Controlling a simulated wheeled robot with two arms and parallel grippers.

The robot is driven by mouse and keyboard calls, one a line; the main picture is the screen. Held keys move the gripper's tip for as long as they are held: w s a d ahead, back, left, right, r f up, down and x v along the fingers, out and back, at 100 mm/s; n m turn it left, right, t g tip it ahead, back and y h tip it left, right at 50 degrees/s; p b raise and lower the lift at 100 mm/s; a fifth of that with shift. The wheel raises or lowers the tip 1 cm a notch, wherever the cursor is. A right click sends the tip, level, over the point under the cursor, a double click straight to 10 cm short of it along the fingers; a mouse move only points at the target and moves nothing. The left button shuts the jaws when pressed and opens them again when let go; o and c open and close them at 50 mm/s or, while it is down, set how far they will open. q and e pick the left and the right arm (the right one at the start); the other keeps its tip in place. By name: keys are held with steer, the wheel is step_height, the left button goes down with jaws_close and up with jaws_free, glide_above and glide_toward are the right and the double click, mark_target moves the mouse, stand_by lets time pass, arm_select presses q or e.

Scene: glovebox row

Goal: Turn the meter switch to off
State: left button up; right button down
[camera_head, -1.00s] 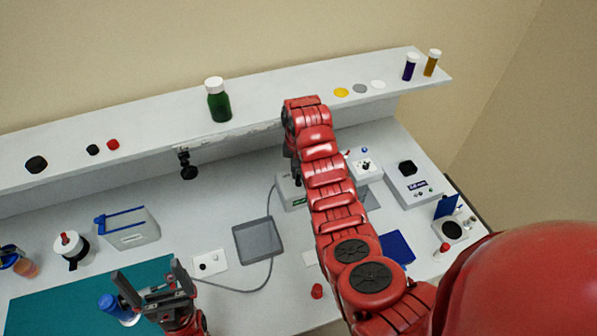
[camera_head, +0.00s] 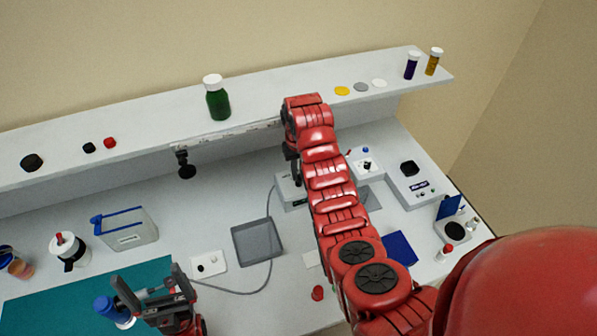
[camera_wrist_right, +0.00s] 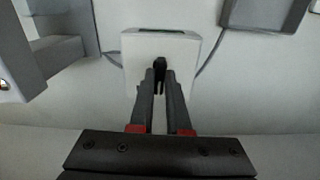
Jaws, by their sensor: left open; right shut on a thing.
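The exact angle of the switch is hard to read. My left gripper (camera_head: 150,295) is open over the teal mat, beside a blue-capped bottle (camera_head: 107,308), with no clear hold on anything.
A shelf (camera_head: 150,150) with a green bottle (camera_head: 218,103) runs along the back. A blue-trimmed rack (camera_head: 128,231) stands left; white devices (camera_head: 413,184) stand right.

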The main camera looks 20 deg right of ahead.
steer(key=shift+n, duration=0.3)
steer(key=c, duration=0.9)
jaws_free()
step_height(320, 180, up, 6)
steer(key=p, duration=0.4)
steer(key=shift+a+f, duration=0.1)
steer(key=shift+f, duration=0.05)
steer(key=shift+r, duration=5.8)
